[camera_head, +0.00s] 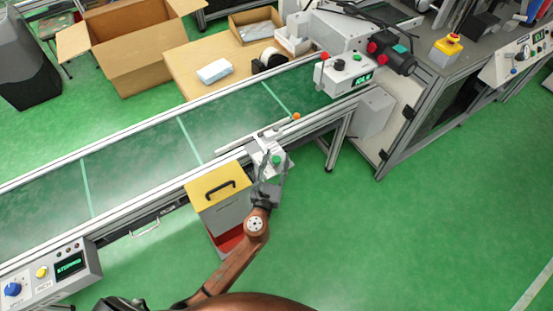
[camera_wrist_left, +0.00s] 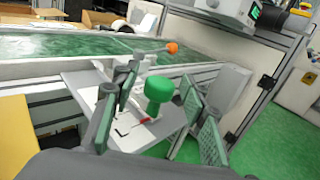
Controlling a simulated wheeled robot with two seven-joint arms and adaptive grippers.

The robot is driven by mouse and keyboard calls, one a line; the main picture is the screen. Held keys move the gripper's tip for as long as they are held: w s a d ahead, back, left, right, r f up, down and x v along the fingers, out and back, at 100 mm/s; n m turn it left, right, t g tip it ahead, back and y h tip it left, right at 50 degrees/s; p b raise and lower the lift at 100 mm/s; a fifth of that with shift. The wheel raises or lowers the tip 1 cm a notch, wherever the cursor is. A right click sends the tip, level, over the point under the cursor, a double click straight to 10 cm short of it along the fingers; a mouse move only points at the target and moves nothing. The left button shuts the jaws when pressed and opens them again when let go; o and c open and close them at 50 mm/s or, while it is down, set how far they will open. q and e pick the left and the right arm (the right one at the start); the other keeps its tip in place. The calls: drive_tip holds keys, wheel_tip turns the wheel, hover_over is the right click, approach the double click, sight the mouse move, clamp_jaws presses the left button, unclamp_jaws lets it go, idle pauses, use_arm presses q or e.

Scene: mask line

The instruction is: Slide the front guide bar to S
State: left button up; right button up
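The front guide bar (camera_head: 262,135) is a pale bar along the near edge of the green conveyor, with an orange ball (camera_head: 296,116) near its right end. The orange ball also shows in the wrist view (camera_wrist_left: 172,47). A green knob (camera_wrist_left: 159,90) stands upright on a pale plate (camera_wrist_left: 138,128) with dark marks; the letters are too small to read. My left gripper (camera_head: 268,167) is over this plate. In the wrist view its open, green-padded fingers (camera_wrist_left: 158,104) stand on both sides of the knob, with gaps visible. My right gripper is not in view.
A yellow-topped bin (camera_head: 215,181) stands just left of the plate, close to my left arm. A control box (camera_head: 55,277) is at lower left. Green floor is free at right.

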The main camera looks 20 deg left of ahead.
use_arm(q)
clamp_jaws()
idle(0.4)
drive_tip(key=shift+w+a+p, duration=0.25)
drive_tip(key=shift+w+a, duration=0.55)
drive_tip(key=shift+a, duration=0.3)
drive_tip(key=shift+w+a+p, duration=0.25)
drive_tip(key=shift+w+a, duration=0.55)
drive_tip(key=shift+a, duration=0.3)
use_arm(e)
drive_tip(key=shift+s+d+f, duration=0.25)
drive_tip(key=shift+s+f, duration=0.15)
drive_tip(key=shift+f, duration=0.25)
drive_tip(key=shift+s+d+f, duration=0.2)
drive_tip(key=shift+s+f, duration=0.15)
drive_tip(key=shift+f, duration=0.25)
use_arm(q)
drive_tip(key=shift+o, duration=0.3)
unclamp_jaws()
drive_tip(key=shift+s, duration=0.1)
drive_tip(key=s+d, duration=0.1)
drive_tip(key=s, duration=1)
drive_tip(key=shift+s+d, duration=0.25)
drive_tip(key=shift+s, duration=0.05)
